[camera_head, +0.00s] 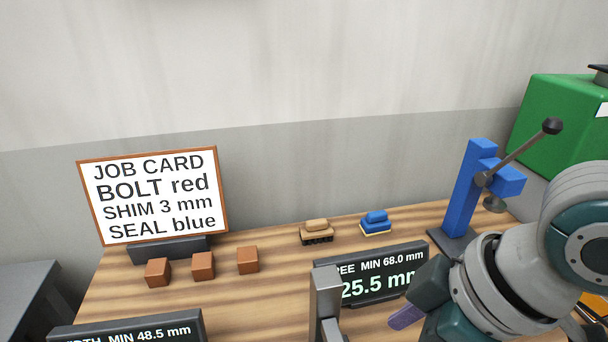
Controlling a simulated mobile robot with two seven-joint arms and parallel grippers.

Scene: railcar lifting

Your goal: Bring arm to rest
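My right arm comes in from the lower right, in front of the bench's right side. Its gripper (405,318) is cut off by the bottom edge and partly hidden, so I cannot tell whether it is open or shut. My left arm and gripper are not in view. The job card (152,195) stands upright at the bench's back left and reads "BOLT red, SHIM 3 mm, SEAL blue".
The wooden bench (280,285) carries several brown blocks (203,266), a brush (317,232), a blue block with a yellow base (376,222), two displays (385,272) (130,330), a grey upright piece (326,295) and a blue lever press (466,195). A green box (555,125) is at right.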

